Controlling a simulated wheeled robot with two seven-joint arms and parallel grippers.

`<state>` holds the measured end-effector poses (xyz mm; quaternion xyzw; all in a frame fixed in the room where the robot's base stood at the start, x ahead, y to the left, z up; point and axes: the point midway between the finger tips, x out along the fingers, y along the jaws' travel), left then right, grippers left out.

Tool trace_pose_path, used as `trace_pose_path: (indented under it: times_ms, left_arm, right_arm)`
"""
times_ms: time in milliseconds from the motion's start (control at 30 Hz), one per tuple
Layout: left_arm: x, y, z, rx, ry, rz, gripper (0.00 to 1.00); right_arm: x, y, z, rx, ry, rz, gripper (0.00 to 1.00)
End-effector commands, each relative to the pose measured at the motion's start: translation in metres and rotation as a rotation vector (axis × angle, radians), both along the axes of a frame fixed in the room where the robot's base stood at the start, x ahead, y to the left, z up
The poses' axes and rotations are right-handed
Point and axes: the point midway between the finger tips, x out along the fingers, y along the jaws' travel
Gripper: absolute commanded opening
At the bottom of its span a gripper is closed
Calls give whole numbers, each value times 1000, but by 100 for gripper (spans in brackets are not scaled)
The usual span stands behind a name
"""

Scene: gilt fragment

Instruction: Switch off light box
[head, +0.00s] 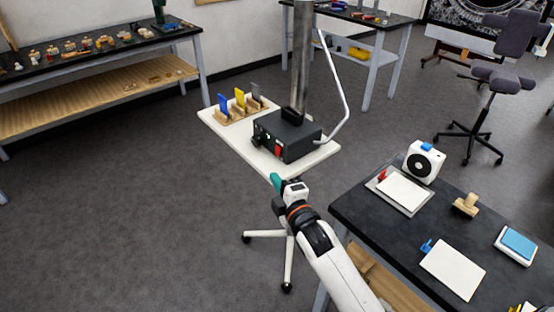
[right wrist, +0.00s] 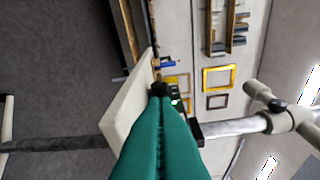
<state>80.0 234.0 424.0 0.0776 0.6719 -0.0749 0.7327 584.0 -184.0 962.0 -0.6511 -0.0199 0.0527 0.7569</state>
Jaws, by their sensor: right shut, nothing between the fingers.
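The light box, a black box (head: 287,136) with a red switch (head: 278,153) on its front, sits on a small white stand table (head: 222,136). A white bent tube (head: 344,95) rises from its right side. My right gripper (head: 275,179), with teal fingers, is shut and empty at the table's front edge, below and in front of the switch and apart from it. In the right wrist view the closed teal fingers (right wrist: 160,100) cover most of the box; a dark part with a small green glow (right wrist: 175,102) shows beside their tips. My left gripper is not in view.
Blue, yellow and grey upright pieces in a wooden holder (head: 239,106) stand left of the box. A metal column (head: 301,60) rises behind it. A dark workbench (head: 385,235) with papers, a stamp and a white fan-like device (head: 421,162) is at the right.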

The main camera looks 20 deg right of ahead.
Motion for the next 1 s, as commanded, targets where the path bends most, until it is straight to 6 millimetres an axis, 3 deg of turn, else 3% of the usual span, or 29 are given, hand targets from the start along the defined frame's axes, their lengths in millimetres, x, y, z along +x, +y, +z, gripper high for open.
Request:
trace_pose_path:
  times_ms: [333, 600, 1000]
  left_arm:
    - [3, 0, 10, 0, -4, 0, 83]
    - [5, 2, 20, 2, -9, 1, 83]
    - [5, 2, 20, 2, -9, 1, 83]
  right_arm:
    - [75, 8, 0, 2, -2, 0, 0]
    - [85, -25, -7, -2, -1, 0, 0]
    - [86, -29, -9, 0, -1, 1, 0]
